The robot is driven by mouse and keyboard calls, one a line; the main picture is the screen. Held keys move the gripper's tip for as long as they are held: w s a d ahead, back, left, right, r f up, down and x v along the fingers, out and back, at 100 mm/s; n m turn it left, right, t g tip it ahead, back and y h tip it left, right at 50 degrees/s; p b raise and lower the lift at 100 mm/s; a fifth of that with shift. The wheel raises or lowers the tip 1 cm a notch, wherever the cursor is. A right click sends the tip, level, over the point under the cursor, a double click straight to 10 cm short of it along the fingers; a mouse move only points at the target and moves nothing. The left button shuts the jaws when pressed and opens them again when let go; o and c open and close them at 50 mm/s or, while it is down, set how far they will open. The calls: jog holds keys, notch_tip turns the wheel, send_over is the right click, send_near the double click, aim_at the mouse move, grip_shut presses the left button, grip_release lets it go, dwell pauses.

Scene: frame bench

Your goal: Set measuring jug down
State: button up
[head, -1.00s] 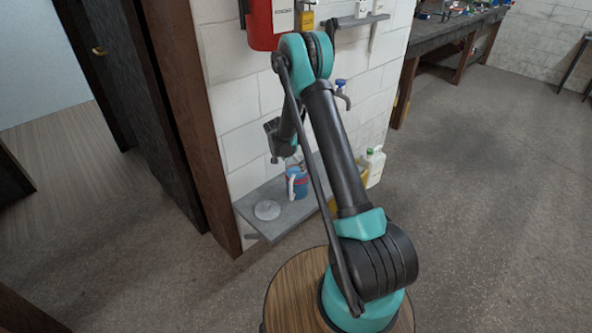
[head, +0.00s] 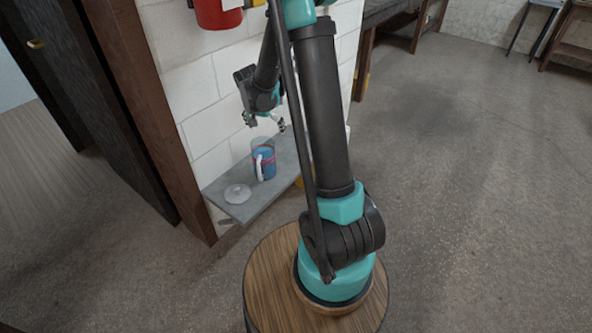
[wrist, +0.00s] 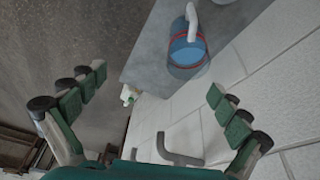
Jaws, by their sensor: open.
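The measuring jug (head: 264,162) stands upright on a grey wall shelf (head: 224,199). It is clear with blue contents, a red band and a white handle.
A white brick wall (head: 205,138) is directly behind the shelf. A red cylinder (head: 217,12) hangs on the wall above. Open floor (head: 480,200) lies to the right.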

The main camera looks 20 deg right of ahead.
jog(key=s+d+r+n, duration=0.1)
jog(key=s+n, duration=0.1)
jog(key=s, duration=0.7)
jog(key=s+d+r+n+y, duration=0.1)
jog(key=s+n, duration=0.2)
jog(key=s, duration=0.7)
jog(key=s+d+r+n+t+y, duration=0.1)
jog(key=s+n, duration=0.1)
jog(key=s, duration=0.7)
jog(key=shift+s+d+r, duration=0.25)
jog(key=shift+s+d, duration=0.05)
jog(key=shift+s, duration=0.1)
